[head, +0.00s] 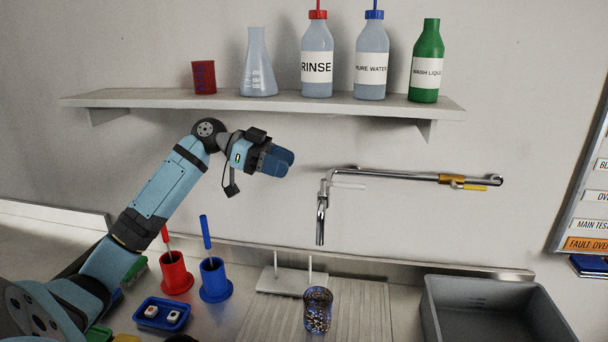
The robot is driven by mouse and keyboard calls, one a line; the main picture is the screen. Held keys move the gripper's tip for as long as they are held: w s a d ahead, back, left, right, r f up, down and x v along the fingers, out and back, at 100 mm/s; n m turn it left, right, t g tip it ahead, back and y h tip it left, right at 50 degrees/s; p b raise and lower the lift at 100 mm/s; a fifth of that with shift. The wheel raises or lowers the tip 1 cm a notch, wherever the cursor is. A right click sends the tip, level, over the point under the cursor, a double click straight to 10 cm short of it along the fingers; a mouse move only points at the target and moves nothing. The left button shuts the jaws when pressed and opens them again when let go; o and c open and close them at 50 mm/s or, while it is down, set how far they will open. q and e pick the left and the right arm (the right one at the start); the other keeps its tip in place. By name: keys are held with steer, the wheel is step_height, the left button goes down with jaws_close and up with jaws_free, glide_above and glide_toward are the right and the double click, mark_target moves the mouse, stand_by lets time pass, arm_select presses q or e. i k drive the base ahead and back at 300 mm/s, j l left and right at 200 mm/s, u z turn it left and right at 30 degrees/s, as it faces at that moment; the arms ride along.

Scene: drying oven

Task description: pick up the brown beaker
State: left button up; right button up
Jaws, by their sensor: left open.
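A beaker speckled brown, blue and white (318,311) stands upright on the ribbed drainboard, at the bottom middle of the head view. It is the brownest vessel in view. A dark red beaker with dark markings (204,77) stands on the wall shelf at the left. My left gripper (283,160) is raised in front of the wall, below the shelf and well above the speckled beaker. It is open and nothing shows in it; its fingers are seen nearly end-on. My right gripper is not in view.
The shelf (270,103) also bears a flask and several bottles. A tap (320,215) hangs just above the speckled beaker. A white peg stand (284,281) is behind it. Red (175,275) and blue (215,280) holders stand left, a grey basin (490,310) right.

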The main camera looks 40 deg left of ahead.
mark_target(318, 300)
steer(key=k, duration=1)
